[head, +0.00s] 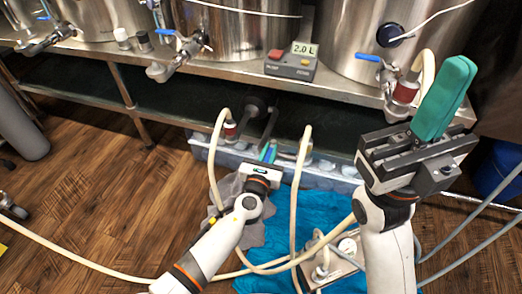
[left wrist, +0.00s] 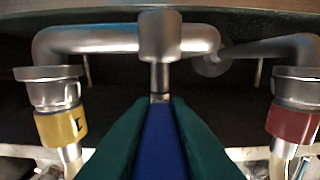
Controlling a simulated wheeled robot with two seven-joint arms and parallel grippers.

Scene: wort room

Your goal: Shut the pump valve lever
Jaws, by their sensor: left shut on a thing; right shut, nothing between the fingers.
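The blue pump valve lever (left wrist: 158,145) fills the lower middle of the left wrist view. It runs toward the metal valve stem (left wrist: 160,75) on the pipe under the bench. My left gripper (head: 268,153) is low, in front of the pump piping. Its green fingers lie against both sides of the lever, shut on it. In the head view the fingers and my wrist hide most of the lever. My right gripper (head: 443,98) is raised at the right, shut and empty, away from the lever.
A yellow-banded hose fitting (left wrist: 62,127) and a red-banded one (left wrist: 295,122) flank the lever. Pale hoses (head: 294,215) hang close around my left arm. The steel bench edge (head: 235,85) is above. A blue cloth (head: 280,215) and grey cloth (head: 229,188) lie on the floor.

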